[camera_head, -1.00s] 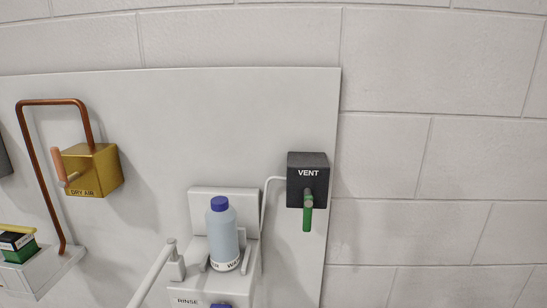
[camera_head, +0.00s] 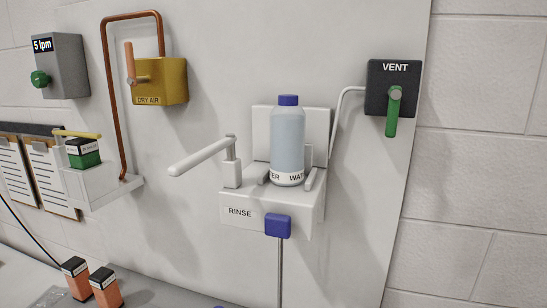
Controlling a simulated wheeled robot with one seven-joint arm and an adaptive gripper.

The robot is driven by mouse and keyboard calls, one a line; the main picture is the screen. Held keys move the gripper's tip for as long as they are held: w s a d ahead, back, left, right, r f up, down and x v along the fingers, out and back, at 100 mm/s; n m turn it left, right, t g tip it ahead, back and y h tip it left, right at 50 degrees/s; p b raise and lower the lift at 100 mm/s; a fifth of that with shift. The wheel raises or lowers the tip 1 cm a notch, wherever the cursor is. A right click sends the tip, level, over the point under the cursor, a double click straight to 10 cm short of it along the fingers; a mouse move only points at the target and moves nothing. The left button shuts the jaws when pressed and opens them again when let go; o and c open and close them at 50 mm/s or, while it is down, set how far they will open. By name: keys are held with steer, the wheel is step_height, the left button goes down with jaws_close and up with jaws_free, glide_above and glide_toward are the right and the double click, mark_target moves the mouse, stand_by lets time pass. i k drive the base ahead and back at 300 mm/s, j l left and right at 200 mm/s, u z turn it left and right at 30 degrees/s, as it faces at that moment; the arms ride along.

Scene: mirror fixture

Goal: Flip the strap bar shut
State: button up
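A white bar (camera_head: 200,157), which looks like the strap bar, is hinged on a short post (camera_head: 232,170) at the left of the white RINSE holder (camera_head: 313,215). The bar sticks out to the left and toward me, away from the bottle. A pale blue bottle (camera_head: 287,140) with a dark blue cap stands upright in the holder, in front of its back plate. A short upright white piece (camera_head: 309,170) stands at the bottle's right. The bar does not cross the bottle's front. My gripper is not in view.
A blue block (camera_head: 277,225) is on the holder's front. A VENT box (camera_head: 393,90) with a green lever is at right. A DRY AIR box (camera_head: 160,82), copper pipe (camera_head: 110,95) and shelf (camera_head: 112,190) with a green box (camera_head: 83,153) are at left.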

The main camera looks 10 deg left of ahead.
mark_target(179, 169)
steer(key=u, duration=1.45)
